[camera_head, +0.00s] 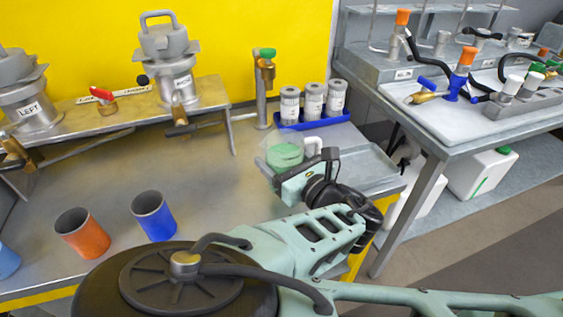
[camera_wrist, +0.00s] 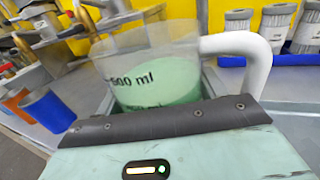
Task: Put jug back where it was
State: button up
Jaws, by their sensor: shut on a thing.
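The clear jug (camera_head: 285,152) with green liquid and a white handle is at the right part of the metal bench in the head view. My gripper (camera_head: 277,176) is at its near side and shut on it. In the wrist view the jug (camera_wrist: 155,70) stands close up, slightly tilted in the picture, with "500 ml" printed on its wall. Its white handle (camera_wrist: 245,48) points right. The padded edge of my gripper (camera_wrist: 165,118) hides the jug's lower part, so I cannot tell whether its base touches the bench.
Behind the jug, several grey-lidded containers (camera_head: 313,101) stand in a blue tray (camera_head: 322,122). A tap post with a green knob (camera_head: 265,75) is to their left. An orange cup (camera_head: 82,234) and a blue cup (camera_head: 154,216) stand at the front left. The middle bench (camera_head: 190,165) is clear.

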jog(key=shift+f, duration=1.75)
jog(key=shift+f, duration=0.1)
jog(key=o, duration=1.4)
jog(key=shift+s, duration=0.1)
jog(key=p+v, duration=0.4)
jog(key=v, duration=0.8)
